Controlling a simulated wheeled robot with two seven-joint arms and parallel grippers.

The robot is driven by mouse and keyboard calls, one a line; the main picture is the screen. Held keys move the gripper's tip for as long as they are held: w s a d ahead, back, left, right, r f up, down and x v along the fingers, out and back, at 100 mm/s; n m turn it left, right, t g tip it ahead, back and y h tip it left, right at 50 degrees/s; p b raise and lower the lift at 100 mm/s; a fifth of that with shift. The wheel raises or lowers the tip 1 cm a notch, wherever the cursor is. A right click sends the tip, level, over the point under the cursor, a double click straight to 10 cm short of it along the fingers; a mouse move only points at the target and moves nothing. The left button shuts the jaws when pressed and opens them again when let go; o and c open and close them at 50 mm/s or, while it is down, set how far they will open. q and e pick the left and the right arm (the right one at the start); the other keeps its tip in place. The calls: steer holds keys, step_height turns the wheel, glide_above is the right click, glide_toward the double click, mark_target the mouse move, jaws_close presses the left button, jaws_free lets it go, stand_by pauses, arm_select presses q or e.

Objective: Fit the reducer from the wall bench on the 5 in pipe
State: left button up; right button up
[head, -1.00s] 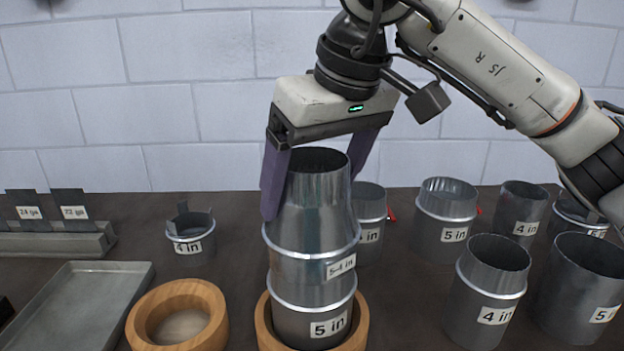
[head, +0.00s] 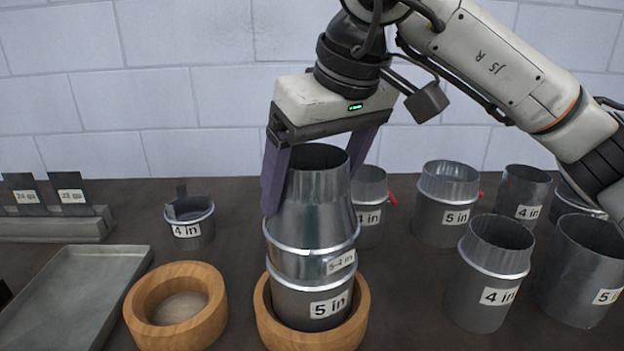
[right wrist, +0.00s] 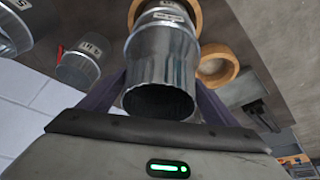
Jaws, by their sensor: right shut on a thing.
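The reducer (head: 312,220), a metal taper labelled 5-4 in, stands upright with its narrow end up. It sits on top of the 5 in pipe (head: 290,306), which stands in a wooden ring (head: 358,318). How far the reducer's lower edge overlaps the pipe is hidden. My right gripper (head: 318,195) comes from above, with its purple fingers on either side of the reducer, shut on it. The right wrist view shows the reducer (right wrist: 160,70) between the fingers, its narrow opening towards the camera. My left gripper is not in view.
An empty wooden ring (head: 140,318) stands to the left, beside a grey tray (head: 70,300). A short 4 in piece (head: 190,215) stands behind. Several 4 in and 5 in pipes crowd the right, including a near 4 in pipe (head: 485,275). A white block wall closes the back.

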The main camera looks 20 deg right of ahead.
steer(key=shift+f+b, duration=0.35)
steer(key=shift+f, duration=0.2)
steer(key=o, duration=1.2)
steer(key=shift+c, duration=0.2)
steer(key=v, duration=1)
steer(key=shift+p, duration=0.45)
steer(key=shift+s+r, duration=0.1)
